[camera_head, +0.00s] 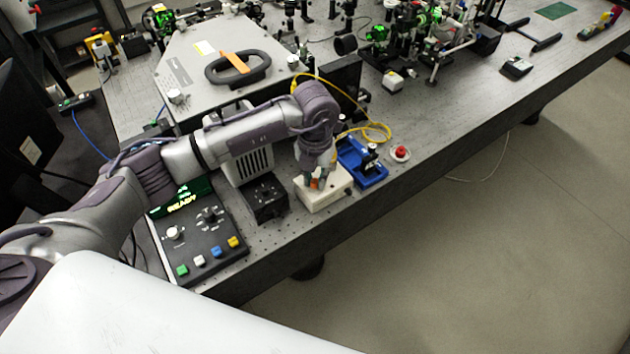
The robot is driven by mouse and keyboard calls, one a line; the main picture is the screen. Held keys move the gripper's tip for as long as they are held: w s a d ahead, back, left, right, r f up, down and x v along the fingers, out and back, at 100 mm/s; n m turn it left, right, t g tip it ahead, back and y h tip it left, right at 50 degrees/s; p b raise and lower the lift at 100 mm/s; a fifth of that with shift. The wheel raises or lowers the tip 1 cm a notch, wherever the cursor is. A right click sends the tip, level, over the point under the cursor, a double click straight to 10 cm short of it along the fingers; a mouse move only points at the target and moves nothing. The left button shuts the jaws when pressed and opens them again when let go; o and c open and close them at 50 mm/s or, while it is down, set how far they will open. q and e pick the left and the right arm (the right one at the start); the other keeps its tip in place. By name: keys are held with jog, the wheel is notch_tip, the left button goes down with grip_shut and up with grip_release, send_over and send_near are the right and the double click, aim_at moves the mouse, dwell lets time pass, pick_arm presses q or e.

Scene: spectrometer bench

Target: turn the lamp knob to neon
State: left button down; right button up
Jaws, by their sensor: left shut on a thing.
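My left arm reaches across the bench from the left, and my left gripper (318,183) points down onto the top of a small cream box (327,200) near the bench's front edge. Its fingers are shut on what seems to be the lamp knob on that box. The knob is mostly hidden by the fingers, with a bit of orange showing between them. I cannot read its setting or any neon mark. My right gripper is not in view.
A black box with a dial (266,206) stands left of the cream box. Farther left is a control panel (206,257) with knobs and coloured buttons. A blue stand (372,177) and a red button (400,152) are close on the right. A grey housing (190,75) stands behind.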

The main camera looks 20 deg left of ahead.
aim_at(315, 181)
pick_arm(q)
jog(key=m+b, duration=0.1)
jog(key=b, duration=0.1)
jog(key=m+b, duration=0.4)
jog(key=shift+f, duration=0.25)
jog(key=shift+r+m+b, duration=0.1)
jog(key=shift+m+b, duration=0.8)
jog(key=shift+b, duration=0.25)
jog(key=shift+r+m+b, duration=0.15)
jog(key=shift+m+b, duration=0.35)
jog(key=shift+m, duration=0.1)
jog(key=c, duration=1)
grip_release()
jog(key=shift+r, duration=0.1)
notch_tip(315, 181, up, 12)
jog(key=shift+f, duration=0.1)
